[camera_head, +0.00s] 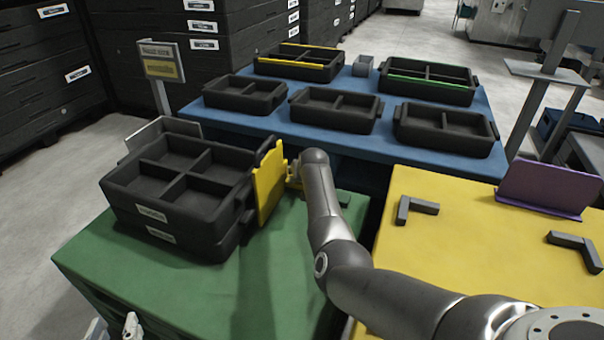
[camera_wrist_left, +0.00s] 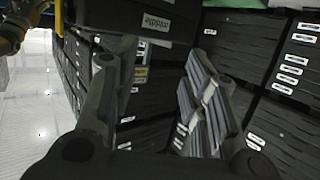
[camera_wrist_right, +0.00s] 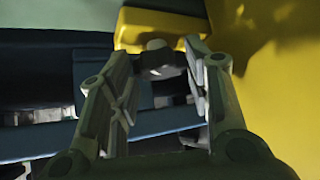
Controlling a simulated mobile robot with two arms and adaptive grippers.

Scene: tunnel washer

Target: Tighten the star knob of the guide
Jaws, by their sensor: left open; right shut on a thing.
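The yellow guide (camera_head: 268,185) stands upright on the green table (camera_head: 270,285), against the right side of stacked black trays (camera_head: 170,205). In the right wrist view, the guide's yellow bracket (camera_wrist_right: 160,25) carries a small dark star knob (camera_wrist_right: 158,62). My right gripper (camera_wrist_right: 162,54) is shut on this knob, its fingers on either side. In the head view my right arm largely hides the knob. My left gripper (camera_wrist_left: 160,55) is open and empty, with a labelled black tray (camera_wrist_left: 150,18) beyond its fingers. In the head view it is only partly seen at the bottom left edge.
A blue table (camera_head: 440,160) behind holds several black divided trays. A yellow table (camera_head: 450,230) at the right carries dark corner brackets (camera_head: 415,208) and a purple panel (camera_head: 547,187). A sign on a post (camera_head: 160,65) stands behind the stacked trays.

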